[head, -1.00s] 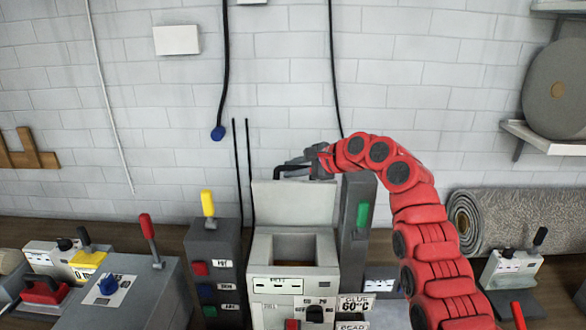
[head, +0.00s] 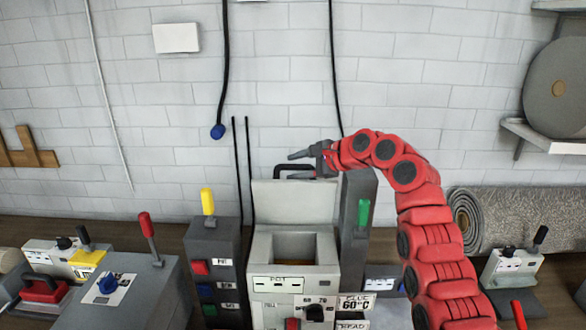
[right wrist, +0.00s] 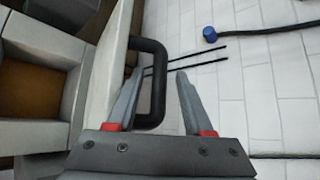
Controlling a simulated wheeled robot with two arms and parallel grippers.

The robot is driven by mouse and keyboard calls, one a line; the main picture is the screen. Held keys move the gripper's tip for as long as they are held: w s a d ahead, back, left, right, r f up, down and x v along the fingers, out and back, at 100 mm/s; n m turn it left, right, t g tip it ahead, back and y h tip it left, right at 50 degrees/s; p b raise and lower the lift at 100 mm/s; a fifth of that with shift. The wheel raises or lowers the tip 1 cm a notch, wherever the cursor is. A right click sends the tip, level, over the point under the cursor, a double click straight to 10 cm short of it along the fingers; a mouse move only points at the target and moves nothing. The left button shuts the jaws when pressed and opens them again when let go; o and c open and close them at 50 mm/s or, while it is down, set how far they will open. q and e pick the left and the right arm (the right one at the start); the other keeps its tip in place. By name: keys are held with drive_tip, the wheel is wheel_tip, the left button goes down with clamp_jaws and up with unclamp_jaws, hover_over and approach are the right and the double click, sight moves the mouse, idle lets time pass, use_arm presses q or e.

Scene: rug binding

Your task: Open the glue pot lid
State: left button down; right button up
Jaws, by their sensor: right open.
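The glue pot (head: 268,285) is a light grey box with a square opening at the front centre of the head view. Its pale lid (head: 293,205) stands upright behind the opening, so the pot is open. A black handle (head: 281,171) is at the lid's top edge; it also shows in the right wrist view (right wrist: 160,62). My right gripper (head: 300,160) is open at the handle. In the right wrist view its fingers (right wrist: 158,74) are spread, with the left finger overlapping the handle; I cannot tell whether they touch. My left gripper is not in view.
A grey post with a green lever (head: 363,214) stands right of the pot. A grey block with a yellow lever (head: 208,203) stands left. A red-lever box (head: 148,228) is further left. A rolled rug (head: 520,215) lies at the right. Black cables hang on the wall.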

drive_tip(key=p+v, duration=0.1)
drive_tip(key=v, duration=0.7)
drive_tip(key=shift+w+r+p, duration=0.1)
drive_tip(key=shift+p, duration=0.3)
drive_tip(key=p+v, duration=0.4)
drive_tip(key=v, duration=0.4)
drive_tip(key=shift+s, duration=0.2)
drive_tip(key=shift+d, duration=0.15)
